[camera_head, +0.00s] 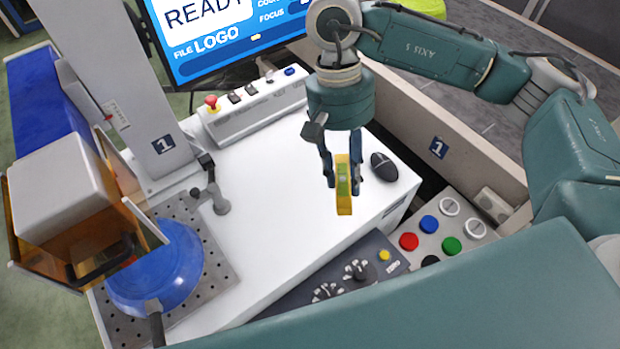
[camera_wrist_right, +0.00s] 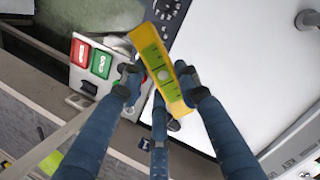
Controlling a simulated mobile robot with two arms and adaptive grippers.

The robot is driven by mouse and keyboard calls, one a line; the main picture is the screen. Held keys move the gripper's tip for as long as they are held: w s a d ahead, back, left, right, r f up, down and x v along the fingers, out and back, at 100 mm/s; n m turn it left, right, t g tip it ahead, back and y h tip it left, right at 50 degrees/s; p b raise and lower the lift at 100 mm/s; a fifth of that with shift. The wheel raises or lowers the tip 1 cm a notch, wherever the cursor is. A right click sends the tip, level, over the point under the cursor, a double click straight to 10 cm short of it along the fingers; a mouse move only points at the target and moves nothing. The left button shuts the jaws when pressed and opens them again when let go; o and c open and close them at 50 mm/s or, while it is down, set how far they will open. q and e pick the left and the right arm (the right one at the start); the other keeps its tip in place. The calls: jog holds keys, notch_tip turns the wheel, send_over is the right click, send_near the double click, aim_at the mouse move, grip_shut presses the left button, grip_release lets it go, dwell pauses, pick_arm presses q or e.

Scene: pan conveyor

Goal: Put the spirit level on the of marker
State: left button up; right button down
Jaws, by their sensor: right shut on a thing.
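My right gripper (camera_head: 343,172) is shut on the yellow spirit level (camera_head: 343,200) with its green vial, holding it over the right part of the white worktop (camera_head: 270,190). The level hangs steeply in the head view; whether its lower end touches the worktop is unclear. In the right wrist view the level (camera_wrist_right: 160,75) lies between the fingers of the right gripper (camera_wrist_right: 160,84). The marker appears to be the white machine at left, with its column (camera_head: 110,80) and a boxy head (camera_head: 65,185) with amber shields. My left gripper is not in view.
A blue pan (camera_head: 160,270) sits under the marker's head on a perforated plate (camera_head: 205,250). A black mouse (camera_head: 384,167) lies just right of the gripper. A control strip (camera_head: 250,105) with a red knob stands behind; button panels lie in front. The worktop's middle is clear.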

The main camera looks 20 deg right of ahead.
jog(key=w+a+m+t+y, duration=0.1)
jog(key=w+m, duration=0.4)
jog(key=m, duration=0.8)
jog(key=w+a+m+t+y, duration=0.1)
jog(key=w+m+t, duration=0.3)
jog(key=m, duration=1)
jog(key=shift+w+a+f+m+y, duration=0.15)
jog(key=shift+w+a+m+y, duration=0.15)
jog(key=shift+w+y, duration=0.55)
jog(key=shift+w+h, duration=0.25)
notch_tip(320, 180, down, 16)
jog(key=p, duration=0.3)
jog(key=shift+f, duration=0.1)
notch_tip(320, 180, down, 3)
jog(key=shift+f+p, duration=0.1)
jog(key=shift+p, duration=0.25)
jog(key=shift+f, duration=0.15)
